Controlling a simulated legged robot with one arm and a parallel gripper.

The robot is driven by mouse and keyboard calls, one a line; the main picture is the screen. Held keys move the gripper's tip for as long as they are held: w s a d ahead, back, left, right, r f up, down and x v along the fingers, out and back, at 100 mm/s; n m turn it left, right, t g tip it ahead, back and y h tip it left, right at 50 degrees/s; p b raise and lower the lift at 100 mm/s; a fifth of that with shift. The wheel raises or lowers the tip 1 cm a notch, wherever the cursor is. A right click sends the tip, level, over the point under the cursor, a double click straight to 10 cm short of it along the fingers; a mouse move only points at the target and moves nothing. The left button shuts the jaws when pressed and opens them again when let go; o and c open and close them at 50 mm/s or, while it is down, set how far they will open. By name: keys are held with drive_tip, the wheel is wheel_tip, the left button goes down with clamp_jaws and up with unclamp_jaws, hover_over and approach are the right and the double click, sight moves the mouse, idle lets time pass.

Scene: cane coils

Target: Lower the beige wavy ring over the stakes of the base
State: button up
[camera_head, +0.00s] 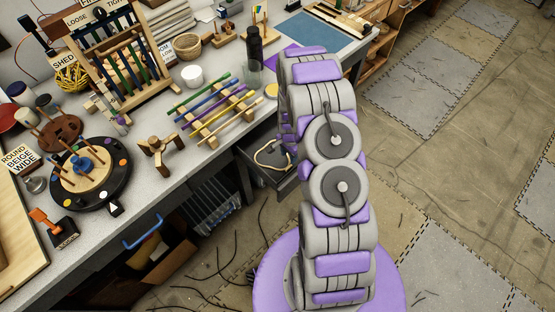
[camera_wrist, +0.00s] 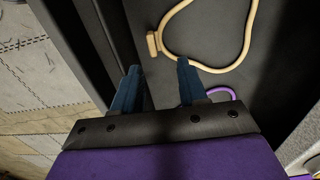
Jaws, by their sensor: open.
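The beige wavy ring (camera_head: 257,157) lies in an open dark drawer (camera_head: 283,182) below the bench edge. In the wrist view the ring (camera_wrist: 249,32) is a thin looped cane with a small wooden block (camera_wrist: 154,44) on its left side. My gripper (camera_wrist: 157,68) is open and empty, with its two blue fingers pointing toward the near left part of the ring. I cannot tell the height between them. In the head view my arm mostly hides the gripper. A round pale wooden base (camera_head: 75,181) with several upright stakes sits on a black turntable on the bench, at left.
A purple loop (camera_wrist: 219,91) shows beside the right finger. On the bench, a wooden stand (camera_head: 159,150) and a rack of coloured rods (camera_head: 213,109) lie between turntable and drawer. A dark bottle (camera_head: 254,45) stands near the arm. Floor at right is open.

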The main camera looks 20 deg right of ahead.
sight(288, 165)
drive_tip(key=f, duration=0.5)
drive_tip(key=f+b, duration=0.1)
drive_tip(key=f, duration=0.1)
drive_tip(key=shift+s+a+f, duration=0.2)
drive_tip(key=shift+s+f, duration=0.05)
drive_tip(key=shift+f, duration=0.15)
clamp_jaws()
drive_tip(key=shift+r, duration=0.15)
